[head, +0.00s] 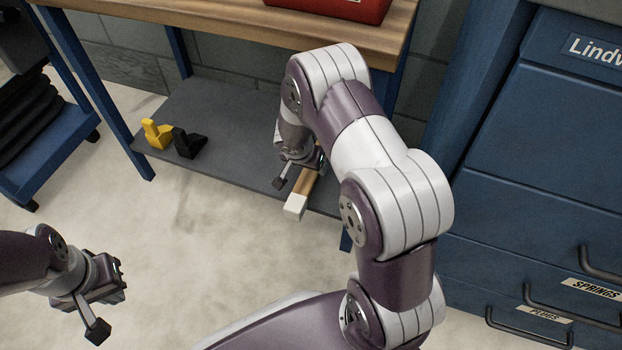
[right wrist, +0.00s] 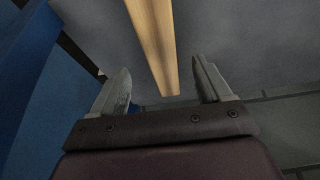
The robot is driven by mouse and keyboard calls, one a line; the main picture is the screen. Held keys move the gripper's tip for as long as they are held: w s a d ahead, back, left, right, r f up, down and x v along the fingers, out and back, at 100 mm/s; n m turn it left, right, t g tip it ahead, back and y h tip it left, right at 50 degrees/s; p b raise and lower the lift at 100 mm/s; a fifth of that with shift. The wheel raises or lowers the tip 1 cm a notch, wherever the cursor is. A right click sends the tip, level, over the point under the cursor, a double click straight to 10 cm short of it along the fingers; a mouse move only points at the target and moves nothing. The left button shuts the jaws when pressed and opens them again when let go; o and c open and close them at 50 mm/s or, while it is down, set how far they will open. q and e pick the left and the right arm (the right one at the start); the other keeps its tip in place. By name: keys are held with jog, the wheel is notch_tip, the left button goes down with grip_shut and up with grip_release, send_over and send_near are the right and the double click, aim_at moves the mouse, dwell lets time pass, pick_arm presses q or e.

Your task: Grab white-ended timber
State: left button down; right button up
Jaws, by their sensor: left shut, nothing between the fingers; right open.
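The white-ended timber (head: 304,190) lies on the grey lower shelf of the workbench, with its white end sticking out past the shelf's front edge. My right gripper (head: 298,172) is at the timber, just behind the white end; the arm hides much of it. In the right wrist view the timber's bare wood (right wrist: 155,45) runs down between the two spread fingers of my right gripper (right wrist: 165,88), with a gap on each side. My left gripper (head: 108,305) is shut and empty over the floor at the lower left.
The wooden bench top (head: 225,18) is above, with a red case (head: 335,6). Blue drawers (head: 540,150) stand right. The floor in front is clear.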

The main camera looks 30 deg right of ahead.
aim_at(311, 174)
jog(key=b+x, duration=0.3)
jog(key=x, duration=0.4)
jog(key=shift+w+d+f+b, duration=0.15)
jog(key=shift+w+f+b, duration=0.05)
jog(key=shift+f+b, duration=0.15)
jog(key=shift+r, duration=0.15)
jog(key=c, duration=1.3)
jog(key=shift+r, duration=0.1)
